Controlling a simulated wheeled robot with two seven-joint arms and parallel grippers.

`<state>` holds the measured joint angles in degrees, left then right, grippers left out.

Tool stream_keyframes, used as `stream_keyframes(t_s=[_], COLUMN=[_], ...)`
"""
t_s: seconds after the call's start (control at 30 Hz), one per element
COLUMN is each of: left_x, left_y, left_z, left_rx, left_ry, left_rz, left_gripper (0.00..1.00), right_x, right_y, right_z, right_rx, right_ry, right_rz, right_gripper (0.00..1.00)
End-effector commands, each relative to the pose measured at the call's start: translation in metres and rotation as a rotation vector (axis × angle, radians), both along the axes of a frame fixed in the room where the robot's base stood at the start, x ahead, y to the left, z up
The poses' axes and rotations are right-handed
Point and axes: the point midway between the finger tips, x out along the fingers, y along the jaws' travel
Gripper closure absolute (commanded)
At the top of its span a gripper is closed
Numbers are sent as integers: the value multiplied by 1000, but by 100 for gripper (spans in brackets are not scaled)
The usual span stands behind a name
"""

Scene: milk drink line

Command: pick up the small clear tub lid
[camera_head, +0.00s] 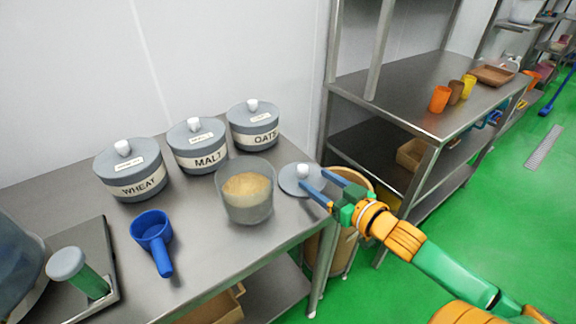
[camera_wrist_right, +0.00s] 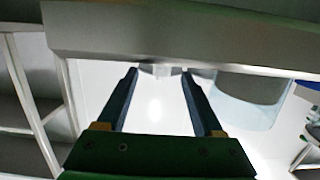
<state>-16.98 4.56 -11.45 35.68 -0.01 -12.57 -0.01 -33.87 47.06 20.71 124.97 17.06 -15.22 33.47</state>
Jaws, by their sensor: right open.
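The small lid (camera_head: 292,187), a pale grey disc with a white knob, lies at the right end of the steel table, beside the clear tub (camera_head: 248,204) of tan powder. My right gripper (camera_head: 313,177) reaches in from the right with its two blue fingers apart. Its fingertips are at the lid's right side, close to the knob; contact cannot be told. In the right wrist view a small pale piece shows between the open fingertips (camera_wrist_right: 160,72), and the tub (camera_wrist_right: 250,98) is at the right. My left gripper is not in view.
Grey canisters marked wheat (camera_head: 134,178), malt (camera_head: 199,151) and oats (camera_head: 254,131) stand along the wall. A blue scoop (camera_head: 153,232) lies in front. A bin (camera_head: 343,183) stands past the table's right edge. A steel shelf (camera_head: 400,85) with cups is behind.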

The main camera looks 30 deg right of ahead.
Motion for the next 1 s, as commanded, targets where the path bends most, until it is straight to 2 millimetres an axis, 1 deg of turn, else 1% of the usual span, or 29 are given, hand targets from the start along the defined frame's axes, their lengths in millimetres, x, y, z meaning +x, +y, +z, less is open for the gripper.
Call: stream_keyframes(t_s=[0.1,0.27,0.4,0.53,0.7,0.9,0.97,1.0], left_x=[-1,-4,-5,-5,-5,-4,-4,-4], left_y=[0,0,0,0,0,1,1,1], left_z=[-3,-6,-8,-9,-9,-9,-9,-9], left_rx=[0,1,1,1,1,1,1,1], left_ry=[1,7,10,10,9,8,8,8], left_rz=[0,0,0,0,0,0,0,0], left_gripper=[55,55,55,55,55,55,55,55], right_x=[12,25,45,59,66,66,66,66], right_y=[1,3,7,8,9,9,9,9], right_z=[-2,-5,-10,-12,-14,-14,-14,-14], right_rx=[-1,-1,-1,0,-1,-1,-1,-1], right_ry=[-3,-3,-3,-3,0,1,1,1], right_rz=[-1,-1,-1,-1,0,0,0,0], right_gripper=[32,32,32,32,32,32,48,59])
